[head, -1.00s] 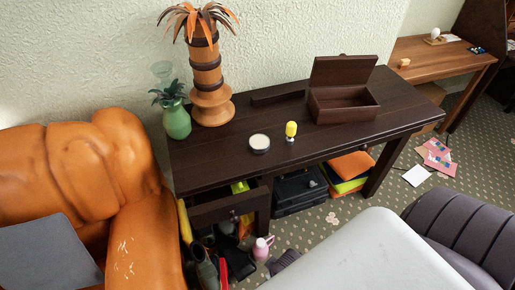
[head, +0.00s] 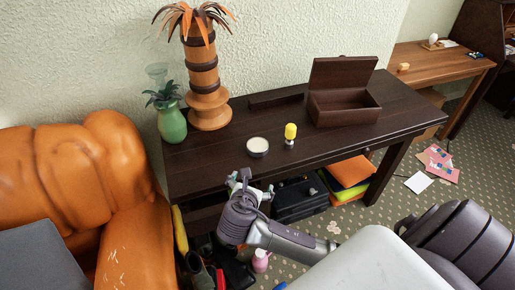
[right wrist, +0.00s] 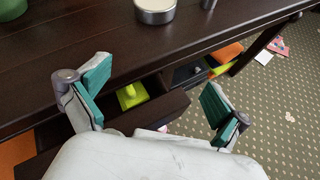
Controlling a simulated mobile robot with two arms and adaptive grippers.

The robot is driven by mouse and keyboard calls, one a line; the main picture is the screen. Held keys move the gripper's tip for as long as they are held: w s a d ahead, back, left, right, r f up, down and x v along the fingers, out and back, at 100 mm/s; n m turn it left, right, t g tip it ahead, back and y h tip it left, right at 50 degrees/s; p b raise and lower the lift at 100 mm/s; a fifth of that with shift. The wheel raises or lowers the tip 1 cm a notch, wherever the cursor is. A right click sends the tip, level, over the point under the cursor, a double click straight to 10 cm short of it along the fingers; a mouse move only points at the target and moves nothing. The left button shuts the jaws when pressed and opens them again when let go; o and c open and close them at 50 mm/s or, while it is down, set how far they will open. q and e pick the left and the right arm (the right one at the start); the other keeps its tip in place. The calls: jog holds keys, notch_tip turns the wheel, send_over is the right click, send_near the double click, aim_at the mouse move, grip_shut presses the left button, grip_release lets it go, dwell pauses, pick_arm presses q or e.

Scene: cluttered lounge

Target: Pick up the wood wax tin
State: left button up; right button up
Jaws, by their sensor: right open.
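The wood wax tin (head: 258,147) looks like a small round dark tin with a pale top. It stands upright on the dark wooden table (head: 205,170), near the front edge. In the right wrist view the tin (right wrist: 155,10) is at the top, cut off by the frame, with a silvery side. My right gripper (head: 250,184) is in front of the table's front edge, below and left of the tin, not touching it. In the right wrist view its teal-padded fingers (right wrist: 155,92) are wide apart with nothing between them. My left gripper is not in view.
A small yellow-topped object (head: 290,133) stands just right of the tin. An open wooden box (head: 345,108), a palm-like wooden ornament (head: 208,100) and a green vase (head: 172,122) are on the table. An open drawer (right wrist: 165,107) juts out below the tabletop. An orange armchair (head: 85,170) stands left.

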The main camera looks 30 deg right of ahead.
aim_at(257, 148)
jog(key=w+d+n, duration=0.1)
jog(key=w+d, duration=0.1)
jog(key=w+d+n, duration=0.1)
jog(key=w+d, duration=0.1)
jog(key=w, duration=0.1)
jog(key=w+d+f+n+t+h, duration=0.1)
jog(key=w+d, duration=0.1)
jog(key=w, duration=0.1)
jog(key=shift+d+b, duration=0.1)
jog(key=shift+b, duration=0.2)
jog(key=shift+w+r+x, duration=0.1)
jog(key=shift+r+x, duration=0.1)
jog(key=shift+x, duration=0.75)
jog(key=shift+w+r+x, duration=0.1)
jog(key=shift+r+x, duration=0.05)
jog(key=shift+x, duration=0.75)
jog(key=shift+w+r+x, duration=0.1)
jog(key=shift+r+x, duration=0.1)
jog(key=shift+x, duration=0.75)
jog(key=c, duration=1.3)
jog(key=shift+o, duration=0.2)
jog(key=shift+r, duration=0.1)
